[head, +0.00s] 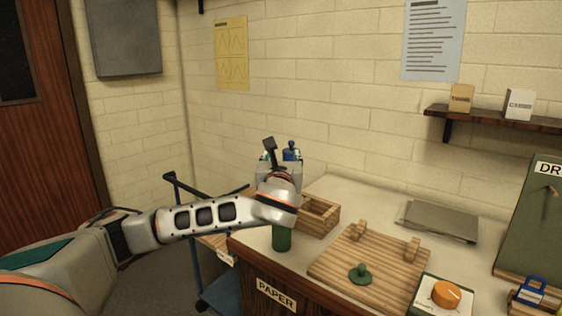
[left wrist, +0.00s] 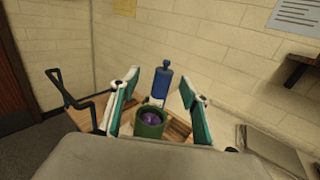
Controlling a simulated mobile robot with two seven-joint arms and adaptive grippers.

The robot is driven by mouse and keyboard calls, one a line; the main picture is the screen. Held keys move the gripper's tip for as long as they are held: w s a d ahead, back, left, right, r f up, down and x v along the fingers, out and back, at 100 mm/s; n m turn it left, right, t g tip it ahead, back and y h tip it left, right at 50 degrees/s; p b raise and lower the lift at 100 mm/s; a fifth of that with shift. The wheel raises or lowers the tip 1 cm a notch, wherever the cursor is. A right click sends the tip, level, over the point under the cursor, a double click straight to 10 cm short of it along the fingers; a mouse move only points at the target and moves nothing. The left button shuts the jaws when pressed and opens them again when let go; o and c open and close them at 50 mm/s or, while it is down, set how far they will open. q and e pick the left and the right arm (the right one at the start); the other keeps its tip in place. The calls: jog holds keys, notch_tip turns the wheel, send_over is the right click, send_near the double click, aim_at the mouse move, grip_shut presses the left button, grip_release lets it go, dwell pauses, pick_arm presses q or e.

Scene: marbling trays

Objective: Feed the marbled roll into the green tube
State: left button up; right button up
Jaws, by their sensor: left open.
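The green tube (head: 282,239) stands upright near the table's front left edge, just below my left wrist. In the left wrist view the tube (left wrist: 139,129) shows its open top, with a purple, rounded thing (left wrist: 152,118) inside it. This looks like the marbled roll, but only its end shows. My left gripper (left wrist: 160,78) is open, its two green-lined fingers spread apart and empty. In that view the tube appears between the lower parts of the fingers; I cannot tell whether they touch it. In the head view my wrist hides most of the fingers. My right gripper is not in view.
A blue bottle (head: 291,151) stands beyond my gripper. A wooden box (head: 319,217) is right of the tube. A slatted wooden board (head: 385,267) with a green knob (head: 360,273), an orange dial box (head: 444,295) and a grey slab (head: 440,221) occupy the table farther right.

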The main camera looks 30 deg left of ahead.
pick_arm(q)
jog(key=v, duration=1.1)
jog(key=shift+s+d, duration=0.25)
jog(key=shift+s, duration=0.1)
jog(key=s+d+f+n+g+h, duration=0.15)
jog(key=f+n, duration=0.25)
jog(key=f, duration=0.4)
jog(key=s+d+f+n+g+h, duration=0.1)
jog(key=s+d+f+n+h, duration=0.15)
jog(key=f, duration=0.65)
jog(key=s+d+f+n+g+h, duration=0.1)
jog(key=s+f+n+g, duration=0.15)
jog(key=f+n, duration=0.4)
jog(key=s+a+f+n+g, duration=0.25)
jog(key=s+f+n, duration=0.25)
jog(key=s+f, duration=0.35)
jog(key=s+a+f+n+g, duration=0.1)
jog(key=s+a+f+n, duration=0.3)
jog(key=s+f, duration=0.45)
jog(key=d+f+n+t+h, duration=0.3)
jog(key=d+f+h, duration=0.3)
jog(key=d+f, duration=0.7)
jog(key=d, duration=0.4)
jog(key=shift+w+f+t+h, duration=0.3)
jog(key=shift+f+t+h, duration=0.05)
jog(key=shift+h, duration=0.05)
